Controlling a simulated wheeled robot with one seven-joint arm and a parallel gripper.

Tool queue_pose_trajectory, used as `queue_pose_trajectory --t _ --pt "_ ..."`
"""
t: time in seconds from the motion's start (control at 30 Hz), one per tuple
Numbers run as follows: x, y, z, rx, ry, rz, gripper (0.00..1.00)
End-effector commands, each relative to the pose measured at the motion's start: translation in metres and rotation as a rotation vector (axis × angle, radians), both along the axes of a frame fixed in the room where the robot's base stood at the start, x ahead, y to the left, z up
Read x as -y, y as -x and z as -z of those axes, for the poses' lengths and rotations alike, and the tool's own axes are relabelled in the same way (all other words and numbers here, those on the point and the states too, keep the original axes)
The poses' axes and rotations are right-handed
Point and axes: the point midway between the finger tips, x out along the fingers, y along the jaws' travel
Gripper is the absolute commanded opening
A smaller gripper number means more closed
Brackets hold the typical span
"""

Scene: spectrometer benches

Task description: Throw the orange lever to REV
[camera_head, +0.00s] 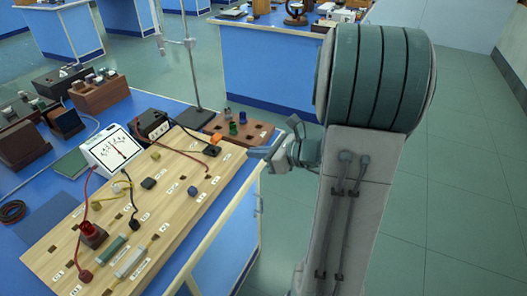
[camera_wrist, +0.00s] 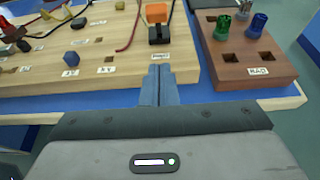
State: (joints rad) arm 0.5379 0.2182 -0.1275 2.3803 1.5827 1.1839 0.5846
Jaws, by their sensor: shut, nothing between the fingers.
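The orange lever (camera_wrist: 155,13) stands on a small black base (camera_wrist: 158,34) near the edge of the wooden board, at the top middle of the wrist view. In the head view, the orange lever (camera_head: 216,138) is at the board's far right end. A white label (camera_wrist: 160,56) sits in front of it, too small to read surely. My gripper (camera_wrist: 158,72) is shut and empty, its fingers pointing at the label and the lever base, apart from the lever. In the head view, my gripper (camera_head: 256,153) is just right of the board.
A brown block (camera_wrist: 222,70) with green and blue knobs stands right of the lever. A blue cube (camera_wrist: 72,58) sits to its left. Clear floor lies right of the bench.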

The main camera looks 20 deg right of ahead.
Motion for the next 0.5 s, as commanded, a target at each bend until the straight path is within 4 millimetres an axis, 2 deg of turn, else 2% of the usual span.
queue_pose_trajectory --t 0.23,0.33,0.5 --pt "-0.033 -0.038 0.019 -0.001 -0.001 -0.005 0.00" --pt "-0.042 -0.050 0.009 0.003 0.000 -0.003 0.00" --pt "-0.051 -0.062 0.002 0.002 0.001 -0.002 0.00"
